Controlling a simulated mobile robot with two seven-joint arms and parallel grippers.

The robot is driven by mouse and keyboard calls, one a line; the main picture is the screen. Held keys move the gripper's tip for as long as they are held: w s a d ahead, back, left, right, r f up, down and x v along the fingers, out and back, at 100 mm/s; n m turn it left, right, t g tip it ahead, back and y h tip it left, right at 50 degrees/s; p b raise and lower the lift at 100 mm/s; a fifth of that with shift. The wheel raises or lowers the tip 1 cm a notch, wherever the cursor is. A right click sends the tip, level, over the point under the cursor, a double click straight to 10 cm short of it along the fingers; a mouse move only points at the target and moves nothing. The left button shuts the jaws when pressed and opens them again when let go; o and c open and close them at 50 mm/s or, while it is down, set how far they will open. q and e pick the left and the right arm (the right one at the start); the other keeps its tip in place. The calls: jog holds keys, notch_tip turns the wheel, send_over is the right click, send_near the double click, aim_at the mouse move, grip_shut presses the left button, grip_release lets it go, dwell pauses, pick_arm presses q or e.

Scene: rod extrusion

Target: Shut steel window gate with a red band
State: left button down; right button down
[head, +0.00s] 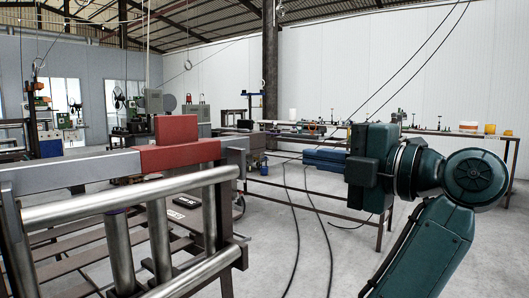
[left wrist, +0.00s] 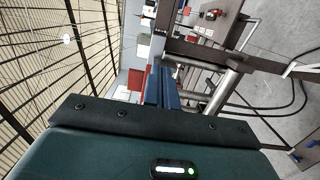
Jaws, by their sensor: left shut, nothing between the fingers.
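The steel gate's top bar (head: 75,174) runs from the left edge to the middle of the head view, with the red band (head: 180,145) wrapped around it near its right part. Thick round steel bars (head: 130,211) lie below it. My left gripper (head: 308,157) is right of the band, its blue fingers pointing left, shut and empty. In the head picture there is a gap between the fingertips and the gate. In the left wrist view the closed fingers (left wrist: 165,82) have red and steel bars (left wrist: 222,90) beyond them. I cannot tell how far the gate stands open. My right gripper is not in view.
A long workbench (head: 420,131) with small items and yellow tubs stands along the white back wall. Dark cables (head: 325,225) hang and trail on the floor behind the gate. A dark post (head: 270,60) rises in the middle.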

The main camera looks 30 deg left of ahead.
aim_at(248, 145)
pick_arm(q)
jog(key=a, duration=0.4)
jog(key=w+a, duration=0.1)
jog(key=a, duration=0.3)
jog(key=w+a, duration=0.1)
jog(key=a, duration=0.3)
jog(key=shift+w+a+b, duration=0.15)
jog(key=shift+a+b, duration=0.1)
jog(key=shift+b, duration=0.05)
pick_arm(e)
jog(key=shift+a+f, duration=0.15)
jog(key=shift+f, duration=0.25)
pick_arm(q)
jog(key=a+g+p, duration=0.1)
jog(key=a, duration=0.1)
jog(key=w+a+n+g+p, duration=0.1)
jog(key=a, duration=0.1)
jog(key=shift+a+r, duration=0.15)
jog(key=shift+a+n, duration=0.15)
jog(key=shift+n, duration=0.15)
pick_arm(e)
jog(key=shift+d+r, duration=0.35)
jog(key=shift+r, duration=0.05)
